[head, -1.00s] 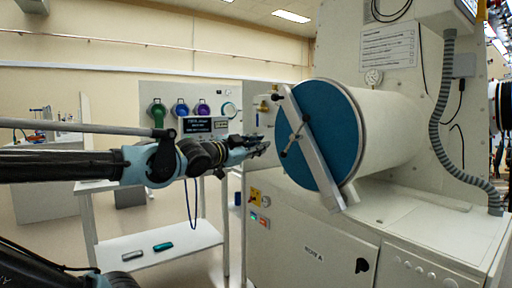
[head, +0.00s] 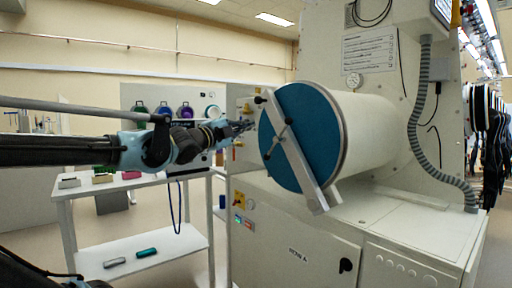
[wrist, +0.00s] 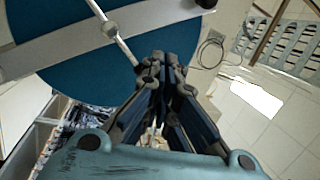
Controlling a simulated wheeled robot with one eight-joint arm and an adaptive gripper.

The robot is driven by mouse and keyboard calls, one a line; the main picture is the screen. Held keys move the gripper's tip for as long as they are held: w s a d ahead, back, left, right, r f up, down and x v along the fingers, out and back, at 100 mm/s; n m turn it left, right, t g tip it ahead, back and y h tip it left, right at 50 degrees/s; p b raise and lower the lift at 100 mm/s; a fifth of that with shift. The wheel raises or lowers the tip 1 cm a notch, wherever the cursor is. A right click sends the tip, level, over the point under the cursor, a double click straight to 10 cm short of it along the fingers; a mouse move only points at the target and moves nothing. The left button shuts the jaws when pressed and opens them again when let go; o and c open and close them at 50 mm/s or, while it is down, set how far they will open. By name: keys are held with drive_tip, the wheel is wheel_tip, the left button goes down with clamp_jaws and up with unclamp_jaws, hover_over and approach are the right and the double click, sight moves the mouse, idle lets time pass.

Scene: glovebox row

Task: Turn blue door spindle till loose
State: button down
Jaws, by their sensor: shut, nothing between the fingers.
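The blue round door (head: 304,138) closes the end of a white cylinder, with a diagonal metal bar (head: 292,152) across it. The spindle (head: 277,139), a thin rod handle with dark ends on a central hub, sits on the bar. In the wrist view the blue door (wrist: 70,65) fills the upper left, and the spindle's rod (wrist: 117,35) crosses the bar there. My gripper (head: 248,125) is shut and empty, just left of the door in the head view. In the wrist view its fingertips (wrist: 163,62) are close to the rod's lower end; contact cannot be told.
A white cabinet (head: 300,235) stands under the cylinder (head: 375,130). A grey hose (head: 418,130) hangs on the right. At left, a white shelf trolley (head: 190,245) carries small items. A panel with coloured caps (head: 163,108) stands behind my arm.

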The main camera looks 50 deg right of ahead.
drive_tip(key=w+d+r+m+g+y, duration=0.1)
drive_tip(key=d+r+m+g, duration=0.25)
drive_tip(key=m, duration=1.05)
drive_tip(key=w+d+r+m+g+y, duration=0.1)
drive_tip(key=d+r+m+g, duration=0.3)
drive_tip(key=m, duration=1)
drive_tip(key=w+d+f+m+y, duration=0.1)
drive_tip(key=w+f+m+y, duration=0.4)
drive_tip(key=m, duration=0.7)
drive_tip(key=w+d+f+m+y, duration=0.1)
drive_tip(key=w+f+m+y, duration=0.3)
drive_tip(key=w+m, duration=0.6)
drive_tip(key=s+d+f+m, duration=0.1)
drive_tip(key=s+d+f, duration=0.2)
drive_tip(key=s, duration=0.3)
drive_tip(key=s+d+f+m+h, duration=0.1)
drive_tip(key=s+d+f, duration=0.3)
drive_tip(key=s, duration=0.2)
drive_tip(key=shift+s+f+g, duration=0.1)
drive_tip(key=shift+f+g, duration=0.05)
drive_tip(key=shift+g, duration=0.1)
